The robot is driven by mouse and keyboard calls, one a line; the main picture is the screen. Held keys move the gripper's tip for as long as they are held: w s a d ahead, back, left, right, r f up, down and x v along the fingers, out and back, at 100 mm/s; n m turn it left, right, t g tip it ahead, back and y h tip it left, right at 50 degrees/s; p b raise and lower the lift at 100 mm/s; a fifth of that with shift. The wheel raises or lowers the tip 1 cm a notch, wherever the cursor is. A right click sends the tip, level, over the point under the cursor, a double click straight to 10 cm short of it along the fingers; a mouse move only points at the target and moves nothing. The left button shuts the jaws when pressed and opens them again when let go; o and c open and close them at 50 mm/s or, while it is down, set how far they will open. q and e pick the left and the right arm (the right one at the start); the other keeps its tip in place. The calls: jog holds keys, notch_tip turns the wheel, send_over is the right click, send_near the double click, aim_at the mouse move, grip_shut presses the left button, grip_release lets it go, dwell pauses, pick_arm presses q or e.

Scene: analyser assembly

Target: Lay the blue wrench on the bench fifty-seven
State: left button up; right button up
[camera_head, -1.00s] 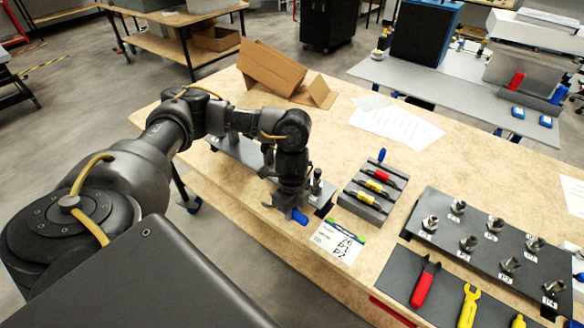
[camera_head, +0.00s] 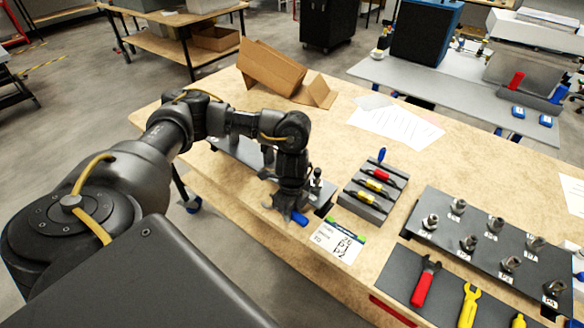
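A short blue piece (camera_head: 300,219), which looks like part of the blue wrench, shows low at the bench's front edge, just left of a white label card. My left gripper (camera_head: 286,211) points down right beside it and hides the rest of the wrench. The fingers are dark and small here, so I cannot tell whether they grip the wrench or stand open around it. The bench (camera_head: 265,235) has a light wooden top. My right gripper is not in view.
A grey rack (camera_head: 366,203) with red and yellow handled tools stands right of the gripper. A dark panel with metal fittings (camera_head: 486,245) and a mat with a red tool (camera_head: 424,284) and yellow wrench (camera_head: 468,306) lie farther right. Cardboard (camera_head: 270,69) and papers (camera_head: 396,123) lie behind.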

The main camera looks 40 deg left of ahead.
pick_arm(q)
jog(key=o, duration=0.3)
jog(key=shift+s+r, duration=0.1)
jog(key=shift+o, duration=0.2)
jog(key=shift+r, duration=0.1)
jog(key=shift+w+r, duration=0.2)
jog(key=shift+r, duration=0.05)
notch_tip(320, 180, up, 10)
jog(key=p, duration=0.2)
jog(key=shift+s, duration=0.25)
